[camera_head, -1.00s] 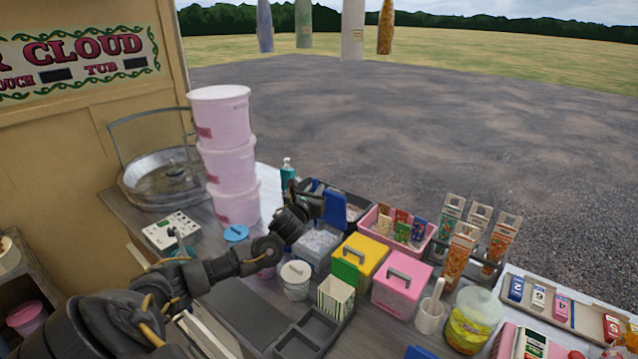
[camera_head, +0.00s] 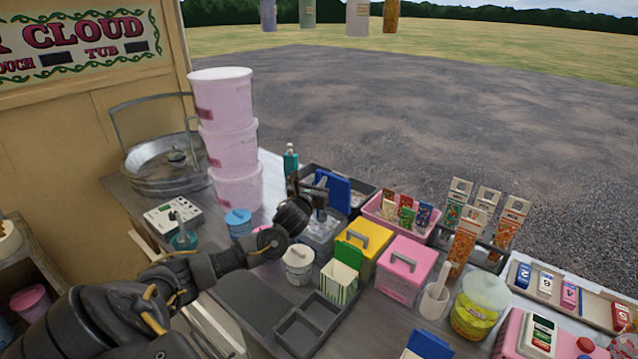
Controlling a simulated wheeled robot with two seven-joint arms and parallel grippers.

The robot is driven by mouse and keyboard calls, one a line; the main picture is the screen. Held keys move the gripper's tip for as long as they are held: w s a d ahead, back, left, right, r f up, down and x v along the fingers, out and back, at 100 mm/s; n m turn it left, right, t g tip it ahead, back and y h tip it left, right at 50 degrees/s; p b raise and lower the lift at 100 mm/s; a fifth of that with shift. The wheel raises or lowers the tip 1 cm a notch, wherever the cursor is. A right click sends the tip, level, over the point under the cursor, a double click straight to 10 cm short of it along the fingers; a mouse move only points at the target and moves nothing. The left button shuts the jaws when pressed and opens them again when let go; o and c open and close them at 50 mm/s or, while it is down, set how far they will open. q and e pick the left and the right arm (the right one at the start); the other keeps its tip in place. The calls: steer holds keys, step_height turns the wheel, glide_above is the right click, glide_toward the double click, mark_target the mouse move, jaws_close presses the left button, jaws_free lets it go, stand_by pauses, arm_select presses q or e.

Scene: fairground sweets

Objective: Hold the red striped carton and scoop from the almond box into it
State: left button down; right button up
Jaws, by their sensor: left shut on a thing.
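My left gripper (camera_head: 319,204) is shut over a clear box (camera_head: 320,238) with pale contents. What it holds is small and mostly hidden by the fingers; I cannot tell whether it is a scoop handle. A blue panel (camera_head: 335,190), perhaps that box's raised lid, stands just behind the gripper. The carton (camera_head: 340,289) on the counter has green stripes and a green flap; it stands upright, open and apart from the gripper. I make out no red striped carton. No label shows which box holds almonds. My right gripper is not in view.
A yellow-lidded box (camera_head: 366,238) and a pink-lidded box (camera_head: 406,269) stand right of the clear box. Stacked pink tubs (camera_head: 232,142) stand behind my left arm.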

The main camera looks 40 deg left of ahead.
mark_target(318, 171)
arm_select(q)
steer(key=shift+f+b, duration=1.85)
steer(key=shift+f, duration=0.75)
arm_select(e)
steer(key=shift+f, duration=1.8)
arm_select(q)
step_height(318, 171, up, 10)
steer(key=p, duration=0.8)
steer(key=shift+f, duration=0.25)
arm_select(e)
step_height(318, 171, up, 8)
arm_select(q)
steer(key=shift+f, duration=0.1)
